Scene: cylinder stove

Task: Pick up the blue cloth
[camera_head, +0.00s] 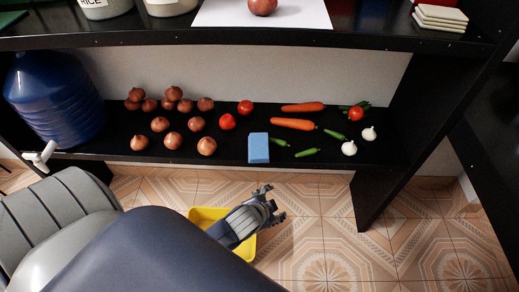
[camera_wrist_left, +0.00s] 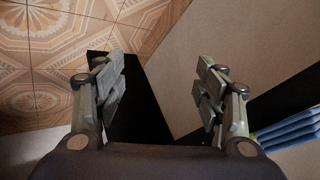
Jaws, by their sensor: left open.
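The blue cloth (camera_head: 258,147) lies as a folded rectangular block at the front edge of the black middle shelf in the head view. A layered blue stack, which looks like the same cloth (camera_wrist_left: 292,131), shows at the right edge of the left wrist view, outside my jaws. My left gripper (camera_head: 272,205) is in front of and below the shelf edge, nearer me than the cloth and apart from it. In the wrist view its two fingers (camera_wrist_left: 160,88) are spread with nothing between them. My right gripper is not seen.
A yellow bin (camera_head: 207,216) sits below my left gripper, partly hidden by my arm. Onions (camera_head: 207,146), tomatoes (camera_head: 227,122), carrots (camera_head: 293,124), green peppers (camera_head: 306,153) and garlic (camera_head: 349,148) surround the cloth. A blue water jug (camera_head: 55,98) stands left. The upper shelf (camera_head: 300,38) overhangs.

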